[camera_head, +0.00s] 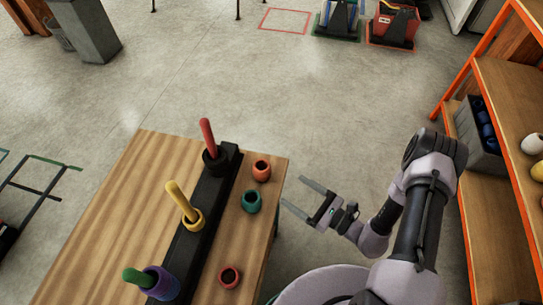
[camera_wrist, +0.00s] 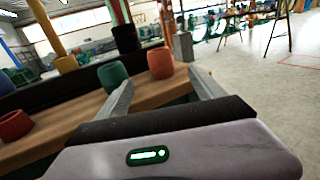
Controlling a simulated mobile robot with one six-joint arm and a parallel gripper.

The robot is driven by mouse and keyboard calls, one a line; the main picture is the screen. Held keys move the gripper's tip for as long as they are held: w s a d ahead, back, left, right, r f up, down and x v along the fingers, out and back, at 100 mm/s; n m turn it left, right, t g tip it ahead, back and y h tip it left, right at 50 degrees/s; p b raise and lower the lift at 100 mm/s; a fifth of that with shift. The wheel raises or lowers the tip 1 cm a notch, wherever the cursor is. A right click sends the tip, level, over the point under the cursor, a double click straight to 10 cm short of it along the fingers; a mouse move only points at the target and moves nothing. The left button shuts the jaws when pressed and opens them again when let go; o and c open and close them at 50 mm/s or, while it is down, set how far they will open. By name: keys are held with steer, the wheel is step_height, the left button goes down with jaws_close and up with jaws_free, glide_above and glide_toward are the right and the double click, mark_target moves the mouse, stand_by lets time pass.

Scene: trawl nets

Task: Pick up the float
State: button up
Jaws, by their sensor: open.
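Three loose floats stand on the wooden table's right side: an orange one (camera_head: 261,171), a teal one (camera_head: 251,202) and a red one (camera_head: 230,277). My gripper (camera_head: 293,191) is open and empty just off the table's right edge, its fingers pointing left toward the teal and orange floats. In the wrist view the orange float (camera_wrist: 160,63) shows between the fingertips, beyond them. The teal float (camera_wrist: 112,76) shows beside the left fingertip, and the red float (camera_wrist: 15,125) is at the left edge. No float is between the fingers.
A black rack (camera_head: 201,211) on the table (camera_head: 120,205) holds a red peg (camera_head: 207,134) with a black float, a yellow peg (camera_head: 178,199) with a yellow float, and a green peg (camera_head: 134,276) with a purple float. Orange-framed shelves (camera_head: 495,215) stand right.

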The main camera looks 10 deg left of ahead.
mark_target(268, 176)
steer(key=b+x, duration=0.1)
steer(key=x, duration=0.4)
steer(key=b+x, duration=0.1)
steer(key=x, duration=0.5)
steer(key=shift+s+a, duration=0.15)
steer(key=shift+a, duration=0.15)
steer(key=x, duration=0.2)
steer(key=b+x, duration=0.1)
steer(key=r+b+x, duration=0.1)
steer(key=x, duration=0.1)
steer(key=shift+w+a, duration=0.15)
steer(key=shift+w, duration=0.35)
steer(key=c, duration=1.5)
